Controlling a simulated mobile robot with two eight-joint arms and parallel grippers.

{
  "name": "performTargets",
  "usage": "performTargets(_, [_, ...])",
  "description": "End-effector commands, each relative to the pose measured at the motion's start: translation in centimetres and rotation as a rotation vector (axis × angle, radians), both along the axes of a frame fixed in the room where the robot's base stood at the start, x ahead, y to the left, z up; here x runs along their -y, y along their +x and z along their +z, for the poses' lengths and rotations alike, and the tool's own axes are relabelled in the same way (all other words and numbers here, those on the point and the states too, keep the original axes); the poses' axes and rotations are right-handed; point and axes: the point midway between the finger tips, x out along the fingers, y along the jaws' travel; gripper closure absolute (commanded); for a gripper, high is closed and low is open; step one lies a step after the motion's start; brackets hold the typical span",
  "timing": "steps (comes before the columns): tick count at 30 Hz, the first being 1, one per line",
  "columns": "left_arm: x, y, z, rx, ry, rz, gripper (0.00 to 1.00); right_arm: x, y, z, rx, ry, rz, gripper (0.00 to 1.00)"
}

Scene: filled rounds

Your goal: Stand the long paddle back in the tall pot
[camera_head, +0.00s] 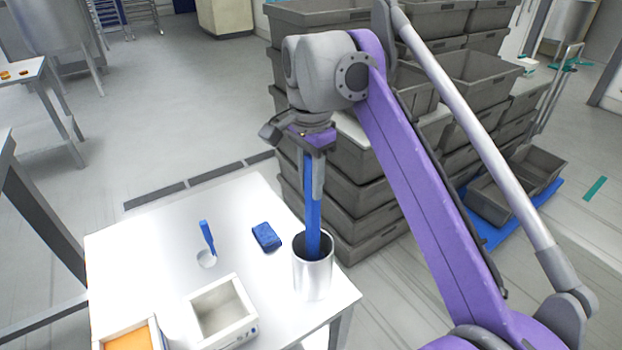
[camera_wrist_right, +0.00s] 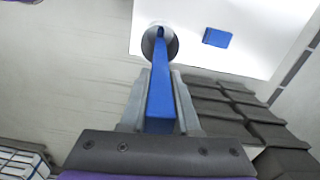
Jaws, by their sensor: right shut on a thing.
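The long blue paddle (camera_head: 312,200) stands nearly upright with its lower end inside the mouth of the tall metal pot (camera_head: 312,278). My right gripper (camera_head: 318,190) is shut on the upper part of the paddle, above the pot. In the right wrist view, the paddle (camera_wrist_right: 160,95) runs from between the fingers (camera_wrist_right: 160,105) into the round pot opening (camera_wrist_right: 172,44). The paddle's lower tip is hidden inside the pot. The pot stands upright near the right corner of the white table (camera_head: 150,235). My left gripper is not in view.
A blue sponge-like block (camera_head: 266,237) lies left of the pot. A small blue-handled tool (camera_head: 207,236) stands at a round white piece. A white box (camera_head: 222,312) and an orange-filled tray (camera_head: 130,336) are at the front. Stacked grey crates (camera_head: 345,205) rise close behind the table.

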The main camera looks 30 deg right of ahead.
Motion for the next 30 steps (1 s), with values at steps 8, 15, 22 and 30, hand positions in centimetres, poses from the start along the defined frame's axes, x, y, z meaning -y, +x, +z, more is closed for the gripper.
performTargets(8, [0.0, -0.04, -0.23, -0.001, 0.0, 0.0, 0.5, -0.01, -0.01, -0.37, 0.0, 0.0, 0.0, 1.0])
performTargets(15, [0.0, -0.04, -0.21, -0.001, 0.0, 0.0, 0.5, 0.0, -0.01, -0.35, 0.0, 0.0, 0.0, 0.58])
performTargets(22, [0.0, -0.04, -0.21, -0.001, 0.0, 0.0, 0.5, 0.0, 0.0, -0.35, 0.0, 0.0, 0.0, 0.35])
performTargets(30, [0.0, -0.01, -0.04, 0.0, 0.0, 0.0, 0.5, 0.0, 0.04, 0.2, 0.0, 0.0, 0.0, 0.35])
